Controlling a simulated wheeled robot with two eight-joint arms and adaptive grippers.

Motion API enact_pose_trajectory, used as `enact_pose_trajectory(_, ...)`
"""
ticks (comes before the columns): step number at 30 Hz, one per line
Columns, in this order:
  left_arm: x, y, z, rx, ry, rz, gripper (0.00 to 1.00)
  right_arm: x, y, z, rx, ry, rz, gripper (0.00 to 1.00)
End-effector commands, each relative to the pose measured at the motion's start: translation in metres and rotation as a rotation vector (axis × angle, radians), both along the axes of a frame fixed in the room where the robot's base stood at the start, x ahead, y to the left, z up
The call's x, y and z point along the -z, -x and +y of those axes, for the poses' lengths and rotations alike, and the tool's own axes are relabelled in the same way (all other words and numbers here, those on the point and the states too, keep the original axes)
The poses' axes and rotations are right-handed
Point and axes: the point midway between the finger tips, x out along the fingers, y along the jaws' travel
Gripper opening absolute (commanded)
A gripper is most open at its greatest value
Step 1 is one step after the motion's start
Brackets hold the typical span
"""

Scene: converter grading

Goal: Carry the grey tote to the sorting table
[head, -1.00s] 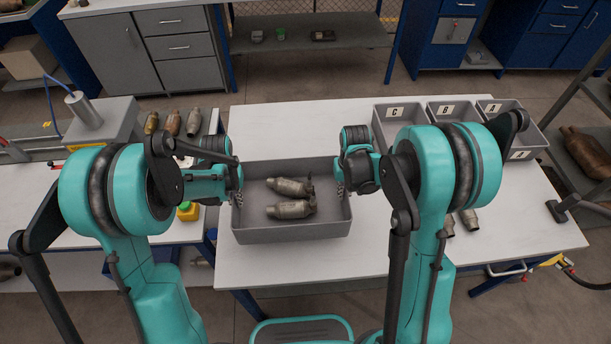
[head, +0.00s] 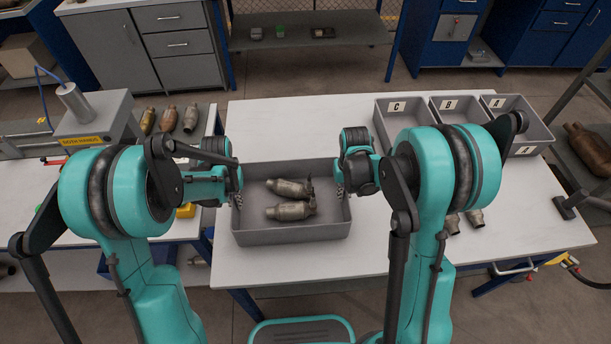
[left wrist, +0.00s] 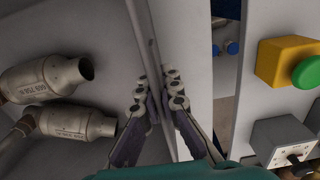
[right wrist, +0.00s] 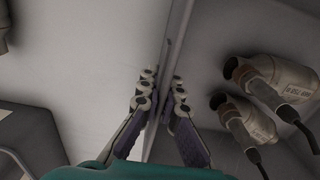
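The grey tote (head: 291,234) is level over the front left part of the white sorting table (head: 525,215). I cannot tell whether its bottom touches the tabletop. Two metal converters (head: 289,211) lie inside it. My left gripper (head: 237,199) is at the tote's left wall; in the left wrist view its fingertips (left wrist: 157,95) straddle and pinch that wall. My right gripper (head: 341,190) is at the right wall; in the right wrist view its fingertips (right wrist: 162,92) close on both sides of it.
Grey bins labelled C (head: 400,118), B (head: 455,115) and A (head: 510,112) stand at the table's back right. Loose converters (head: 474,217) lie partly behind my right arm. A bench with a marking machine (head: 95,115) is at left. The tabletop behind the tote is clear.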

Motion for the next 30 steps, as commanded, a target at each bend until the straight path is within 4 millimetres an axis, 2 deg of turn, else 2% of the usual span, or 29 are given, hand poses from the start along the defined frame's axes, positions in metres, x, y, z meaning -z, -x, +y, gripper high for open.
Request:
enact_pose_trajectory(6, 0.014, 0.0, 0.0, 0.0, 0.0, 0.0, 0.0, 0.014, 0.0, 0.0, 0.0, 0.0, 0.0, 0.0)
enact_pose_trajectory(7, 0.012, 0.0, 0.0, 0.0, 0.0, 0.0, 0.12, 0.012, 0.0, 0.0, 0.0, 0.0, 0.0, 0.12)
enact_pose_trajectory(9, 0.011, 0.0, 0.0, 0.0, 0.0, 0.0, 0.26, 0.011, 0.0, 0.0, 0.0, 0.0, 0.0, 0.26)
enact_pose_trajectory(19, 0.008, 0.0, 0.0, 0.0, 0.0, 0.0, 0.26, 0.011, 0.0, 0.0, 0.0, 0.0, 0.0, 0.26)
enact_pose_trajectory(23, -0.007, 0.0, 0.0, 0.0, 0.0, 0.0, 0.26, 0.011, 0.0, 0.0, 0.0, 0.0, 0.0, 0.26)
enact_pose_trajectory(30, -0.059, 0.0, 0.0, 0.0, 0.0, 0.0, 0.26, 0.011, 0.0, 0.0, 0.0, 0.0, 0.0, 0.26)
